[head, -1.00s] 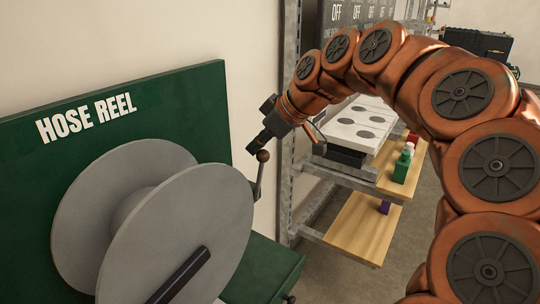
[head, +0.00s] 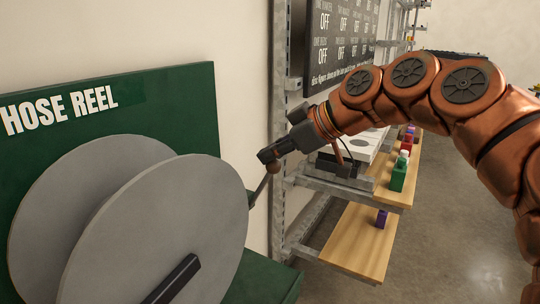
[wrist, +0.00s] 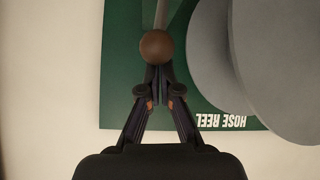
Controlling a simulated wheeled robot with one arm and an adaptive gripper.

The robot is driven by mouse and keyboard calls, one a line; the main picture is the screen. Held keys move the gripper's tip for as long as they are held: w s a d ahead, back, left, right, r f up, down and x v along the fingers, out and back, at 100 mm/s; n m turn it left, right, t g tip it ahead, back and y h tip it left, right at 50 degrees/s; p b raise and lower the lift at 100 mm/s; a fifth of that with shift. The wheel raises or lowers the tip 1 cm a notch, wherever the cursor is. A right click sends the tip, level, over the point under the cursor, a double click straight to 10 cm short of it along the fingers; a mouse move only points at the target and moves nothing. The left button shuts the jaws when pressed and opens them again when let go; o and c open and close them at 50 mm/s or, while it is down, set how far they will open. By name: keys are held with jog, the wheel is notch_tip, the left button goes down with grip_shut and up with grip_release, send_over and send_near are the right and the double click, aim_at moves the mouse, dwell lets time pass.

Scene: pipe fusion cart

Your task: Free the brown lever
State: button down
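The lever has a brown ball knob (head: 273,167) on a thin grey rod (head: 260,188). It stands at the right side of the green hose reel panel (head: 190,90). In the wrist view the knob (wrist: 156,45) is right at my fingertips, with its rod running up beyond it. My gripper (head: 267,156) is at the knob in the head view, and its fingers (wrist: 157,76) come together just below the knob in the wrist view. The fingers look shut with nothing visible between them. Whether they touch the knob is unclear.
The large grey reel disc (head: 170,235) stands left of the lever. To the right is a metal rack (head: 283,130) with wooden shelves (head: 350,245), a green bottle (head: 398,175) and a purple block (head: 381,218). Open floor lies farther right.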

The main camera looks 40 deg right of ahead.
jog(key=shift+s+f, duration=0.15)
jog(key=shift+f, duration=0.15)
notch_tip(320, 180, up, 4)
jog(key=w+a+f+p, duration=0.1)
jog(key=w+a+p, duration=0.1)
jog(key=w, duration=0.1)
jog(key=f+v, duration=0.1)
jog(key=v, duration=0.9)
jog(key=shift+s+d+r+b, duration=0.15)
jog(key=shift+s+d+b, duration=0.05)
jog(key=shift+s+b, duration=0.25)
jog(key=shift+r, duration=0.1)
